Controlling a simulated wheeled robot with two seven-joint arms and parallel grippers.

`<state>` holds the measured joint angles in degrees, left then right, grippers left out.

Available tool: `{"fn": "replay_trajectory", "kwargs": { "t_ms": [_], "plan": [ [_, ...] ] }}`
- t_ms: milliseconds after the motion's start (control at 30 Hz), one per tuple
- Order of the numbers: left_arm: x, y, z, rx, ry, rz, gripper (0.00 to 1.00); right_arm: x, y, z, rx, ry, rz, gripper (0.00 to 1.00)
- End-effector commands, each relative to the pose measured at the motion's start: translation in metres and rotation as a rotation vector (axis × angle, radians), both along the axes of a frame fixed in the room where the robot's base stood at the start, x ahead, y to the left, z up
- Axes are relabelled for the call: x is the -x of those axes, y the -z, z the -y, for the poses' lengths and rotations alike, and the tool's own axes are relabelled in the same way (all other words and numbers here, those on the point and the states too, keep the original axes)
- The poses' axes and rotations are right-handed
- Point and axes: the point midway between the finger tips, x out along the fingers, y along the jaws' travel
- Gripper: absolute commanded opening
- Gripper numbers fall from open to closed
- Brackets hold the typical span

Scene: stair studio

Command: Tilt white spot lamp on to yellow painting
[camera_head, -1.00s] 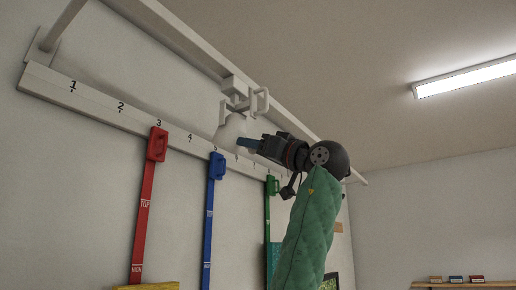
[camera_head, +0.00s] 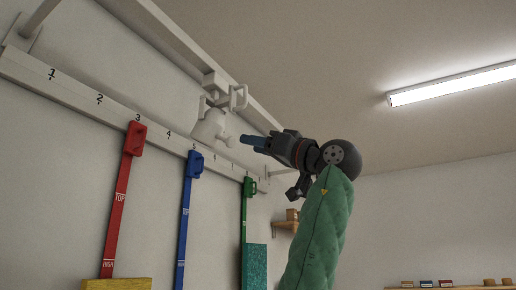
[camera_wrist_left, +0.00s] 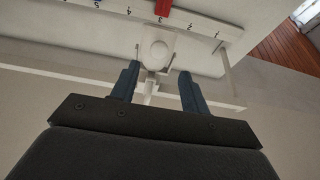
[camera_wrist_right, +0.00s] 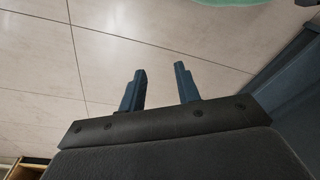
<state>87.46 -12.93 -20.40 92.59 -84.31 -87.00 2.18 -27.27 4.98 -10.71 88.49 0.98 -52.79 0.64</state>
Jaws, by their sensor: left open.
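The white spot lamp (camera_head: 210,125) hangs from a carriage on the white overhead rail, its body slanting down, with a small knob handle (camera_head: 229,140) on its right side. My left gripper (camera_head: 248,140) is open just right of the knob, with a small apparent gap. In the left wrist view, the lamp (camera_wrist_left: 157,45) lies beyond and between the spread fingers of the gripper (camera_wrist_left: 158,85). The yellow painting (camera_head: 117,284) hangs below the red strap at the lower left; only its top edge shows. My right gripper (camera_wrist_right: 160,70) is open and empty above the floor.
A numbered white wall rail (camera_head: 85,104) carries red (camera_head: 119,205), blue (camera_head: 186,215) and green (camera_head: 246,205) straps. A teal painting (camera_head: 256,265) hangs at the green one. A small wall shelf (camera_head: 285,224) stands behind my left arm. The carriage handle (camera_head: 238,97) sits above the lamp.

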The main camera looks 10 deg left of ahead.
Motion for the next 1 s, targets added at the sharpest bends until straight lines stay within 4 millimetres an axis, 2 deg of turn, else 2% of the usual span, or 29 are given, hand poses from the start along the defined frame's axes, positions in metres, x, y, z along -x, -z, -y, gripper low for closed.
{"fn": "replay_trajectory", "kwargs": {
  "t_ms": [333, 533, 700, 867, 933, 1000],
  "plan": [
    [-0.005, 0.003, -0.003, 0.0, -0.004, -0.008, 0.46, -0.004, -0.003, 0.0, 0.0, 0.0, 0.004, 0.33],
    [-0.026, 0.018, -0.034, -0.036, -0.084, -0.028, 0.46, -0.012, -0.008, 0.001, 0.003, 0.0, 0.009, 0.33],
    [-0.03, 0.032, -0.052, -0.129, -0.135, -0.013, 0.46, -0.008, 0.002, 0.005, 0.01, -0.002, -0.007, 0.33],
    [-0.025, 0.037, -0.05, -0.239, -0.122, 0.027, 0.46, 0.0, 0.017, 0.008, 0.014, -0.004, -0.012, 0.33],
    [-0.019, 0.036, -0.042, -0.289, -0.097, 0.058, 0.46, 0.006, 0.026, 0.01, 0.016, -0.005, -0.011, 0.33],
    [-0.01, 0.032, -0.027, -0.338, -0.044, 0.097, 0.46, 0.011, 0.034, 0.011, 0.015, -0.005, -0.004, 0.33]
  ]
}}
